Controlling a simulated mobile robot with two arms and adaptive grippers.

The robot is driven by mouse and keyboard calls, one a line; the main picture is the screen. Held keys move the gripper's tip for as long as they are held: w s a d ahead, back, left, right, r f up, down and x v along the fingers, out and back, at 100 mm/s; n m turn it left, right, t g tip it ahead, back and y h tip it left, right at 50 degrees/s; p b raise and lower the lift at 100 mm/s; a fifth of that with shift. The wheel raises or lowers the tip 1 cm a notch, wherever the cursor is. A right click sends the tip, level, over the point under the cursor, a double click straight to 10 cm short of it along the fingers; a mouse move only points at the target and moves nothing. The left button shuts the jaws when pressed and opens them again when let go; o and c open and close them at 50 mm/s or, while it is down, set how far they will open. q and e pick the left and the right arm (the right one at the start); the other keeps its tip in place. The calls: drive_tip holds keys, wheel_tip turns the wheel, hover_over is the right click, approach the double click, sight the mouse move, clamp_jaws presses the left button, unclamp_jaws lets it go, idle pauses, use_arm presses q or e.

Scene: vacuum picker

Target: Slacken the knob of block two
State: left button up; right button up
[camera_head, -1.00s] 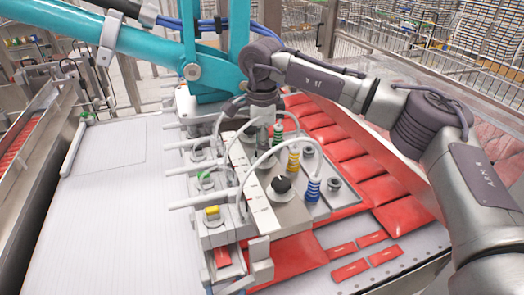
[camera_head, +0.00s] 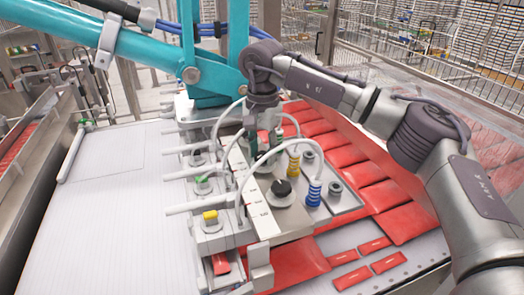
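A metal picker head (camera_head: 290,218) has a row of blocks with white tubes. A black round knob (camera_head: 282,187) on a pale disc stands upright on its near part. My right gripper (camera_head: 263,143) points down over the head, just behind that knob and apart from it. Its dark fingers appear spread above another pale disc (camera_head: 265,167). Any knob between the fingers is hidden, and contact cannot be told. The block numbers are too small to read. My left gripper is out of view.
Yellow (camera_head: 293,163) and blue (camera_head: 314,192) spring suction cups stand right of the knobs. A white tube arches over the black knob. Green (camera_head: 202,180) and yellow (camera_head: 210,216) fittings line the left side. Red packs (camera_head: 355,170) lie right; the white belt (camera_head: 110,220) is clear.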

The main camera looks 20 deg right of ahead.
sight(263, 155)
drive_tip(key=shift+r+n, duration=0.1)
drive_tip(key=shift+n, duration=0.6)
drive_tip(key=o, duration=1.1)
drive_tip(key=shift+o, duration=0.2)
wheel_tip(263, 155, up, 12)
